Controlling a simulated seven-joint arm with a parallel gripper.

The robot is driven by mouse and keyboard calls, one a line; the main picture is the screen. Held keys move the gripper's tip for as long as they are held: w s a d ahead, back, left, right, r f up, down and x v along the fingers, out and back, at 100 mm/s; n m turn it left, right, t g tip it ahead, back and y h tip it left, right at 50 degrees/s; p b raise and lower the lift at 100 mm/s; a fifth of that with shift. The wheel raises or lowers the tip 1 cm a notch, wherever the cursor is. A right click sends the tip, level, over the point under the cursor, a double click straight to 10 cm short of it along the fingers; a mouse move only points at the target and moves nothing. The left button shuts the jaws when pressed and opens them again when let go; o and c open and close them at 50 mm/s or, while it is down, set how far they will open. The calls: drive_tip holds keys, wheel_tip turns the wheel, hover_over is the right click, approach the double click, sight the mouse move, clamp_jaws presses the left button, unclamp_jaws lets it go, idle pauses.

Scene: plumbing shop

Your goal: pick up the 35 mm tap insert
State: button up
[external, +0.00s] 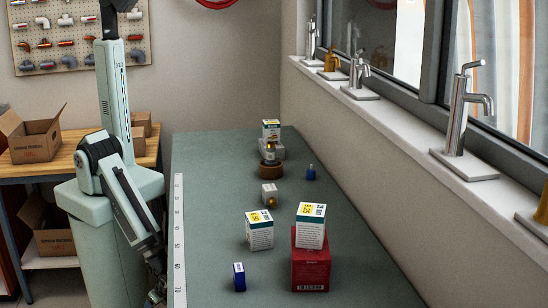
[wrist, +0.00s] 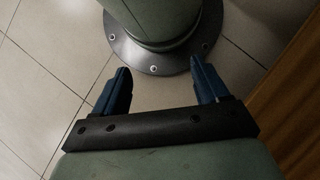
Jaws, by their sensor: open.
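I cannot tell which item is the 35 mm tap insert; the printed sizes are too small to read. White cartons with yellow labels stand on the green bench: one at the front (external: 259,231), one on top of a red box (external: 311,227), and one at the back (external: 271,130). A small blue piece with a thin top (external: 310,172) stands at the right, further back. A dark blue box (external: 239,277) stands near the front left. My gripper (wrist: 160,64) is open and empty, over the tiled floor by my base. In the external view it hangs low beside the bench's left edge, partly cut off.
The red box (external: 311,266) stands at the front right. A small white box (external: 269,194) and a brown round stand (external: 270,169) holding a metal part are mid-bench. A white ruler strip (external: 179,240) runs along the left edge. Taps (external: 461,118) line the windowsill.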

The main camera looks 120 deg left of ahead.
drive_tip(key=shift+c, duration=0.8)
